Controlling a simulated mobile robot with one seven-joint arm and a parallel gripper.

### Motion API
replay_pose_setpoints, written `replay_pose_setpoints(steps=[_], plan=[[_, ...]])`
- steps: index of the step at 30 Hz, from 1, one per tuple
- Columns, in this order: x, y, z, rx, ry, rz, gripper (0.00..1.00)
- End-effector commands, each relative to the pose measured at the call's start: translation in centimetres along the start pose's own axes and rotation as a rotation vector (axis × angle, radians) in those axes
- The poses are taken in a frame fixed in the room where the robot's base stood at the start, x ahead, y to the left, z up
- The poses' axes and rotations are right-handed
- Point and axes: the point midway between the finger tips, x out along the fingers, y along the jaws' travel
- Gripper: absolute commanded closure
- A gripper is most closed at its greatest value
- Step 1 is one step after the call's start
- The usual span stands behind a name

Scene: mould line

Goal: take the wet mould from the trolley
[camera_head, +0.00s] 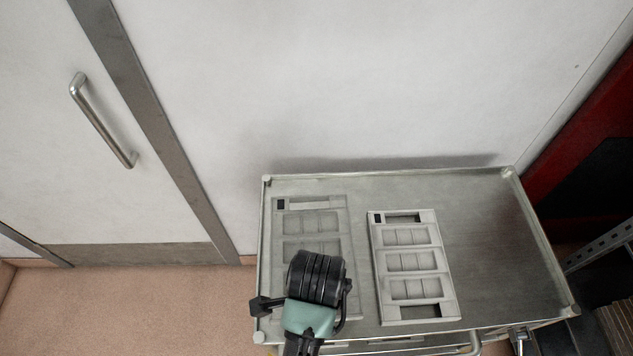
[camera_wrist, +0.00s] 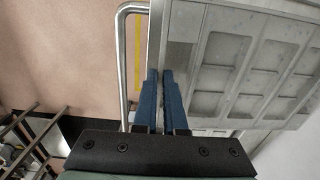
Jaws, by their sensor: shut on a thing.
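Two flat, rectangular grey moulds with rows of shallow compartments show on the trolley (camera_head: 490,235) in the head view. The left mould (camera_head: 313,203) is darker and partly hidden by my gripper and wrist. The right mould (camera_head: 406,236) is paler and fully visible. I cannot tell for certain from the surface which is wet. In the wrist view the left mould (camera_wrist: 262,68) fills the right side. My gripper (camera_wrist: 161,76) has its two blue fingers close together, shut on that mould's near edge. In the head view the fingertips are hidden by my wrist.
A bare metal strip of trolley top lies to the right of the moulds. The trolley's tubular handle (camera_wrist: 123,60) runs close beside my fingers. A white wall and a door with a bar handle (camera_head: 104,122) stand behind. A metal rack (camera_head: 603,243) is at the right.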

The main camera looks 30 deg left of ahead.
Motion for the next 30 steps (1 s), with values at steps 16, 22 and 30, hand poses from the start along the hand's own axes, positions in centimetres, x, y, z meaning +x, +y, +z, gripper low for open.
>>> replay_pose_setpoints(steps=[16, 22, 30], plan=[[-4.2, 0.0, 0.0, 0.000, 0.000, -0.002, 1.00], [-4.8, 0.0, 0.0, 0.000, 0.000, -0.001, 1.00], [-4.6, 0.0, 0.0, 0.000, 0.000, -0.001, 1.00]])
